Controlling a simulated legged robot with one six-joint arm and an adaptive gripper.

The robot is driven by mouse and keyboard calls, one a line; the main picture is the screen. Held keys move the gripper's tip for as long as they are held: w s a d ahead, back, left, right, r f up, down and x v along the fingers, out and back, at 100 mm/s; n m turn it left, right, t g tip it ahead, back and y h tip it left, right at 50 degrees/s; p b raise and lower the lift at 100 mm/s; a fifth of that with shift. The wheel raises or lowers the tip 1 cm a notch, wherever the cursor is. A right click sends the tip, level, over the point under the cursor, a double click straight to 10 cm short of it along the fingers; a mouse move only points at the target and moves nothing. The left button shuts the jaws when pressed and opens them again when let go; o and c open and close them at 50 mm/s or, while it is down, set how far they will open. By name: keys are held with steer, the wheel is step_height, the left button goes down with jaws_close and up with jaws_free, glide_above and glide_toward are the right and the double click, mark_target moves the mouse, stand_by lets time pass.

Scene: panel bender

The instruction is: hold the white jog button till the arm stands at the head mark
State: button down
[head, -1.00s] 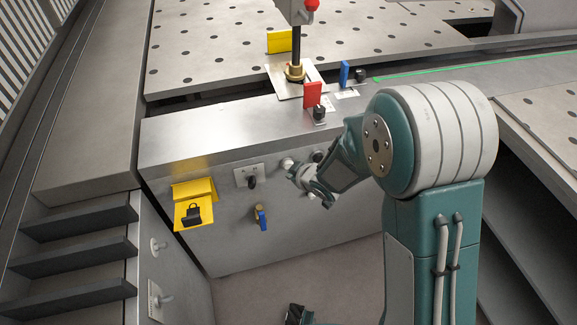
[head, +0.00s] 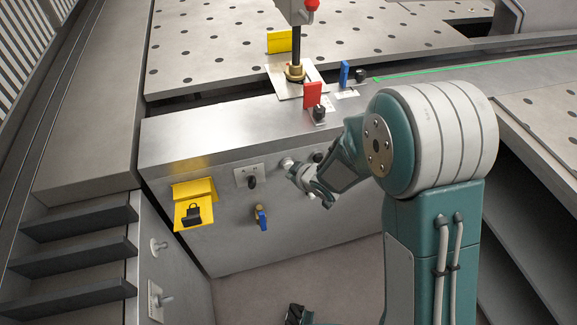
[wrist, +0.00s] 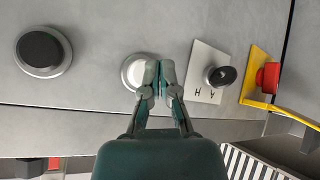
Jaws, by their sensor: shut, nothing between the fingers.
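The white jog button (wrist: 133,72) sits in a metal ring on the cabinet front. My gripper (wrist: 157,78) is shut and empty, its fingertips over the button's right edge in the wrist view. Whether they press it, I cannot tell. In the head view my gripper (head: 296,175) is at the cabinet front, just below the white button (head: 287,163). Above the cabinet, a dark upright rod with a brass foot (head: 295,71) stands at a light plate. A red flag (head: 312,95), a blue flag (head: 345,72) and a yellow plate (head: 279,42) are near it. Which is the head mark, I cannot tell.
A black button (wrist: 43,50), a selector switch (wrist: 220,76) and a red mushroom button (wrist: 267,77) on yellow flank the white button. Below are a yellow bracket with a black padlock (head: 192,214) and a blue-handled valve (head: 262,218).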

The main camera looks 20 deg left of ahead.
steer(key=shift+w, duration=0.1)
steer(key=shift+w+a, duration=0.2)
steer(key=shift+w, duration=0.05)
steer(key=shift+w+a+r, duration=0.1)
steer(key=shift+w+a, duration=0.15)
steer(key=shift+w, duration=0.15)
stand_by(2.4)
stand_by(2.0)
steer(key=shift+s+d, duration=0.5)
steer(key=shift+s, duration=0.25)
steer(key=shift+s+d, duration=0.45)
steer(key=shift+s, duration=0.25)
steer(key=shift+s+d, duration=0.4)
steer(key=shift+s, duration=0.35)
steer(key=shift+s+d, duration=0.45)
steer(key=shift+s, duration=0.25)
